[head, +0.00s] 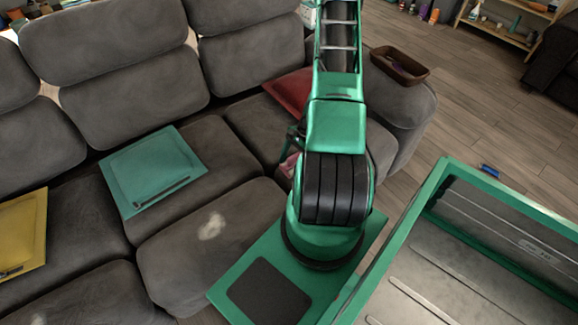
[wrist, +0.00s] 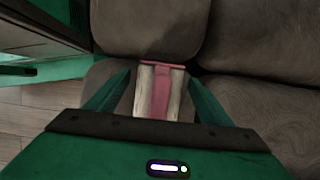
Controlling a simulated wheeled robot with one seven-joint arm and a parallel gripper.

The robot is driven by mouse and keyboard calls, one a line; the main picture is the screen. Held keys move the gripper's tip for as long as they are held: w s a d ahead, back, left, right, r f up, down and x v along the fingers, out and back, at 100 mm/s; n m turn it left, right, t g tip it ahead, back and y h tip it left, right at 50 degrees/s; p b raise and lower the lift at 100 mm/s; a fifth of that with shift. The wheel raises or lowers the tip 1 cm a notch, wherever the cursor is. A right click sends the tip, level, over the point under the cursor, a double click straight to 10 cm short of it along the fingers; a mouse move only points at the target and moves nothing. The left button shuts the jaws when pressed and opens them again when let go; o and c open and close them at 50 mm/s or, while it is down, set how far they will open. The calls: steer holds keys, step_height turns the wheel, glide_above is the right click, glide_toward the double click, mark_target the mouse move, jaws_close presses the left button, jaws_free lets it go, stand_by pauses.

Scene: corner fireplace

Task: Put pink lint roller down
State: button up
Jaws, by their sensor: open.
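The pink lint roller (wrist: 160,92) shows in the wrist view between the two green fingers of my gripper (wrist: 159,76). It has a pink middle and end, with pale strips along both sides. My gripper is open, with a finger on either side of the roller and narrow gaps showing. The grey sofa seat lies beyond and below it; I cannot tell whether the roller rests fully on it. In the head view a bit of the pink lint roller (head: 288,168) shows beside my arm, at the sofa's front seat. My arm hides most of the gripper there.
The grey sofa (head: 210,230) holds a teal square (head: 150,165) with a dark stick, a yellow square (head: 22,230) and a red square (head: 288,92). A brown basket (head: 400,66) sits on the armrest. A small blue object (head: 489,171) lies on the wooden floor.

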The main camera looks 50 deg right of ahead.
steer(key=v, duration=1.2)
steer(key=shift+r, duration=0.15)
steer(key=s+a+r+n+g+h, duration=0.15)
steer(key=a+r+n, duration=0.25)
steer(key=r, duration=0.7)
steer(key=a+r+n+h, duration=0.2)
steer(key=a+r+n, duration=0.2)
steer(key=r, duration=0.8)
steer(key=s+a+r+n, duration=0.6)
steer(key=s+a+r, duration=0.5)
steer(key=shift+s+a+r+h, duration=0.15)
steer(key=shift+s+a+h, duration=0.1)
steer(key=shift+s+h, duration=0.1)
steer(key=shift+w, duration=0.15)
steer(key=shift+w+f, duration=0.25)
steer(key=shift+w, duration=0.25)
